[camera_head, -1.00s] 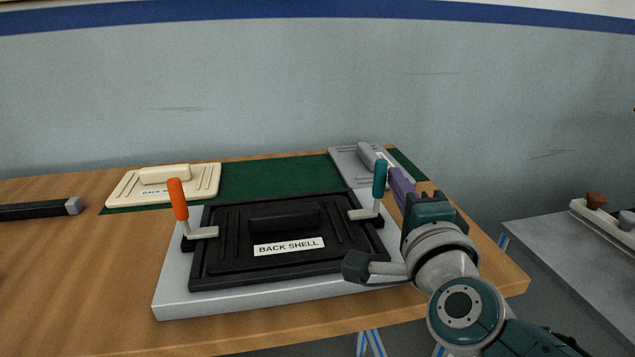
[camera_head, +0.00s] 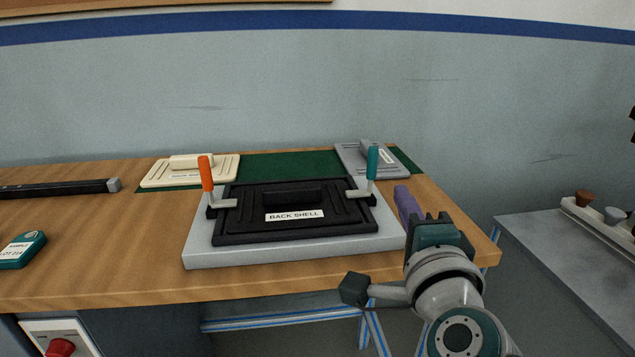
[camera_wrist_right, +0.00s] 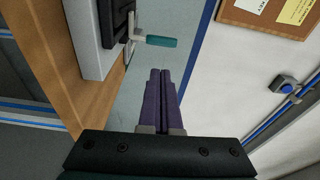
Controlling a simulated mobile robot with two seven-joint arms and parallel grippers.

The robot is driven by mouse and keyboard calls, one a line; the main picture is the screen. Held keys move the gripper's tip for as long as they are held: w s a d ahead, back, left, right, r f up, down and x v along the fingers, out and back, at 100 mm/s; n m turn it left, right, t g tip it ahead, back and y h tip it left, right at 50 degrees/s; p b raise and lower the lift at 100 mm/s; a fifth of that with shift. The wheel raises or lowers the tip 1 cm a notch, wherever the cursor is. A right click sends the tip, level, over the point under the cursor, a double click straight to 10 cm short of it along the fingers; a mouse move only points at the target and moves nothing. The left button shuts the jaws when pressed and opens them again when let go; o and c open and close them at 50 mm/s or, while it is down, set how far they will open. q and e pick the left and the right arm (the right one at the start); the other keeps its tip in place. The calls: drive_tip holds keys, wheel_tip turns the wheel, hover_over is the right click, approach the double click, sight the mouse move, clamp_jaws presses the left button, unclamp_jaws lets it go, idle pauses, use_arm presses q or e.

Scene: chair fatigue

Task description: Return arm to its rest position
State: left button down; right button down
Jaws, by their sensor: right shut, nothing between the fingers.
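My right gripper (camera_head: 405,203) has purple fingers and is at the right edge of the wooden table, right of the grey fixture. In the right wrist view its fingers (camera_wrist_right: 160,100) lie together, with nothing between them. The black back shell (camera_head: 290,232) lies in the grey fixture (camera_head: 205,255). A clamp with a teal handle (camera_head: 372,162) stands at its right side, and one with an orange handle (camera_head: 206,174) at its left. The teal handle also shows in the right wrist view (camera_wrist_right: 161,41), apart from the fingers. My left gripper is out of view.
A cream back shell (camera_head: 190,177) and a grey shell (camera_head: 358,165) lie at the back by a green mat (camera_head: 290,165). A black bar (camera_head: 60,188) and a teal sample box (camera_head: 22,250) are on the left. A grey side table (camera_head: 560,250) stands right, across a gap.

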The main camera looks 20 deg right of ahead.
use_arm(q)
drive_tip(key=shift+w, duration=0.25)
use_arm(e)
drive_tip(key=shift+w, duration=0.2)
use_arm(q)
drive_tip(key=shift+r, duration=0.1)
use_arm(e)
drive_tip(key=shift+r, duration=0.1)
